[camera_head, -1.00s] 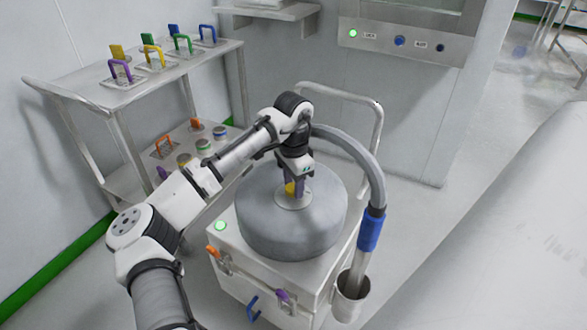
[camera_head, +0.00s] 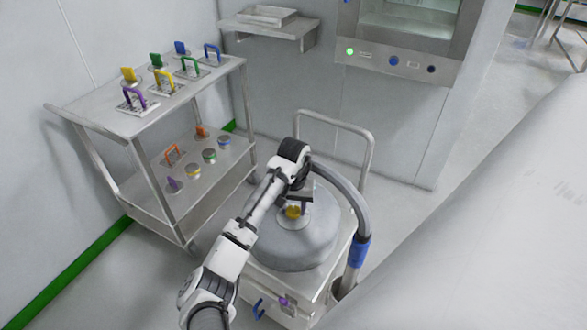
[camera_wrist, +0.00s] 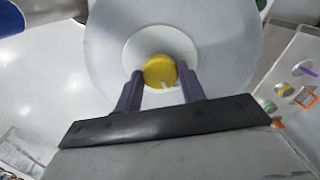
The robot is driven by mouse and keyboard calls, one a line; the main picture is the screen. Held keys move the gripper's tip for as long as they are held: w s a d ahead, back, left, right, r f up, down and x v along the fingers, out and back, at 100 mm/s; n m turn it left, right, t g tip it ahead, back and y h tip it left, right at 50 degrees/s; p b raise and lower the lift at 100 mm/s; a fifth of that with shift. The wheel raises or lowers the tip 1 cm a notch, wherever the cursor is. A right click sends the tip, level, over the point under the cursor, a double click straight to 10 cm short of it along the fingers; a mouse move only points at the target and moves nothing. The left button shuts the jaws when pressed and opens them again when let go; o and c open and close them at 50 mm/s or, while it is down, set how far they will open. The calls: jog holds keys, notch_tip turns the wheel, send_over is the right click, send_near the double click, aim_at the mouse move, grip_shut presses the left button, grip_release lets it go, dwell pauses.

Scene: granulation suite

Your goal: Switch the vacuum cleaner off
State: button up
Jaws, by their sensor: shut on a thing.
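The vacuum cleaner (camera_head: 325,242) has a round grey top and a pale boxy body. A yellow knob (camera_head: 293,213) sits on a pale disc in the middle of its top. My gripper (camera_head: 297,204) is over the top and shut on the yellow knob. In the wrist view the knob (camera_wrist: 159,71) lies between the two dark fingertips, with a small white mark on its near edge. My arm hides the left front of the body, where a green light showed earlier.
A grey hose (camera_head: 352,205) with a blue cuff curves along the vacuum's right side, and a push handle (camera_head: 345,123) rises behind. A shelf cart (camera_head: 130,122) with coloured handles and knobs stands left. A wall panel (camera_head: 410,66) has a lit green light. A large pale surface fills the right.

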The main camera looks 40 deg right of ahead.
aim_at(293, 210)
jog(key=shift+s+n+p, duration=0.1)
jog(key=shift+n+p, duration=1)
jog(key=shift+p, duration=0.2)
jog(key=o, duration=1)
jog(key=shift+c, duration=0.2)
notch_tip(293, 210, up, 14)
jog(key=p, duration=0.3)
jog(key=shift+f, duration=0.15)
